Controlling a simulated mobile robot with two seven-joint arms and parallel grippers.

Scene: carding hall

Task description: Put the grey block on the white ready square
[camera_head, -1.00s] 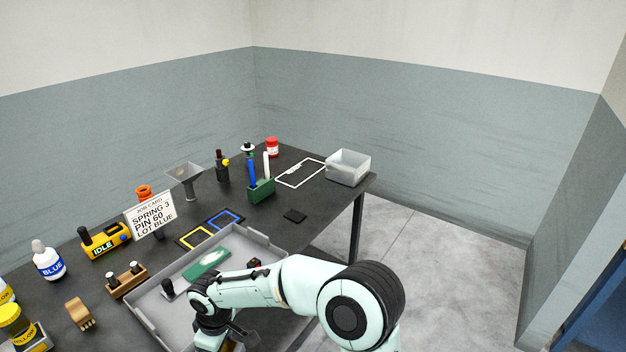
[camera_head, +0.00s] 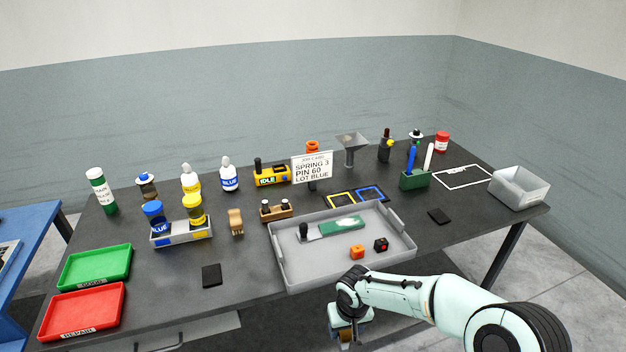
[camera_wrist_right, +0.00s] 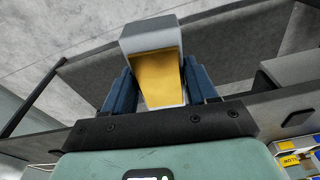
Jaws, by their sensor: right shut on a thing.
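My right gripper (camera_wrist_right: 160,88) is shut on a grey block (camera_wrist_right: 150,36) with a yellow face, between its blue fingers in the right wrist view. In the head view my right gripper (camera_head: 347,335) is low in the picture, in front of the grey tray; the block is mostly hidden there. The white ready square (camera_head: 463,178) is a white outline with lettering at the table's right end, and it is empty. My left gripper is not in view.
A black pad (camera_head: 439,216) lies nearer.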

